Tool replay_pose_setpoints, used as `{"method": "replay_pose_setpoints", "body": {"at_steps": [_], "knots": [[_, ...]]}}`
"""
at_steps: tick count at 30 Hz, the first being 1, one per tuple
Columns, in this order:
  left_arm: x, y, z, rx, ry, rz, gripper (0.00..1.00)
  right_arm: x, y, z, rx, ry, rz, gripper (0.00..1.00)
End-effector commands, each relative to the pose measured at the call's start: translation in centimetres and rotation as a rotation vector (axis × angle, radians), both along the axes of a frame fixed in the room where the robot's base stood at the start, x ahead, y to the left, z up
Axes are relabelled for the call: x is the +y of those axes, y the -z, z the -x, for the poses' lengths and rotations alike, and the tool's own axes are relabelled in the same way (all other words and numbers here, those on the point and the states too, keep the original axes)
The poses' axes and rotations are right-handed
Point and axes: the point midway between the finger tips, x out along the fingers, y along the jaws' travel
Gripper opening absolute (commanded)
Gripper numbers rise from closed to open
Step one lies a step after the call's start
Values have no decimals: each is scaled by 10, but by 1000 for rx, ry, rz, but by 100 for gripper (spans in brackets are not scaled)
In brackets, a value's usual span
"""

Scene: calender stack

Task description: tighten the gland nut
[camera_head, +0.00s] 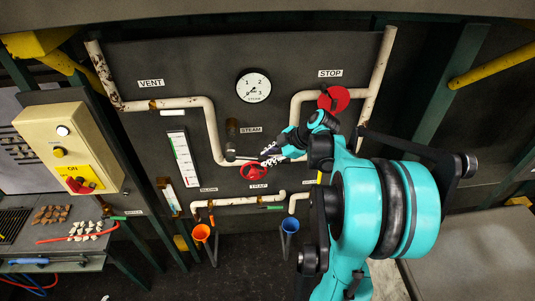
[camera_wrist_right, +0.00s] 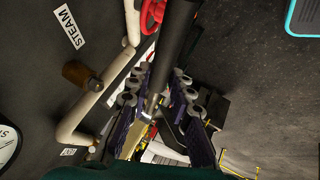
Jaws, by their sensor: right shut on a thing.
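My right gripper (camera_head: 272,155) reaches in from the right in the head view, in front of the panel below the STEAM label. It is shut on a dark, rod-like tool (camera_wrist_right: 178,40). In the right wrist view the tool runs down between the fingers, with a bare metal part (camera_wrist_right: 158,100) at its lower end. A brownish cylindrical fitting (camera_head: 232,127) stands on the steam pipe, left of the label; it also shows in the right wrist view (camera_wrist_right: 78,73). I cannot pick out the gland nut for certain. My left gripper is not in view.
A red handwheel (camera_head: 254,171) is just below my right gripper; another (camera_head: 334,98) is at STOP. Pale pipes (camera_head: 212,130) cross the panel. Orange (camera_head: 201,233) and blue (camera_head: 290,226) funnels are below. A control box (camera_head: 70,150) and a bench with small parts are at left.

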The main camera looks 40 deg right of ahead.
Motion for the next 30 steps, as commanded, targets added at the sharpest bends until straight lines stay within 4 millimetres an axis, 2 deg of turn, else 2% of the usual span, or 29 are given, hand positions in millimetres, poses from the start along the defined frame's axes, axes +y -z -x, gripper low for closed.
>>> {"method": "replay_pose_setpoints", "body": {"at_steps": [1, 20, 24, 30], "knots": [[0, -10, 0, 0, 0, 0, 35, 0, -9, 0, 11, -1, 20, 0], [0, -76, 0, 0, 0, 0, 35, 6, -53, -4, 205, -4, 342, 0], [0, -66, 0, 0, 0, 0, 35, -4, -46, -17, 206, 1, 339, 0], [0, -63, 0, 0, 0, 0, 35, -12, -46, -30, 206, 0, 338, 0]]}}
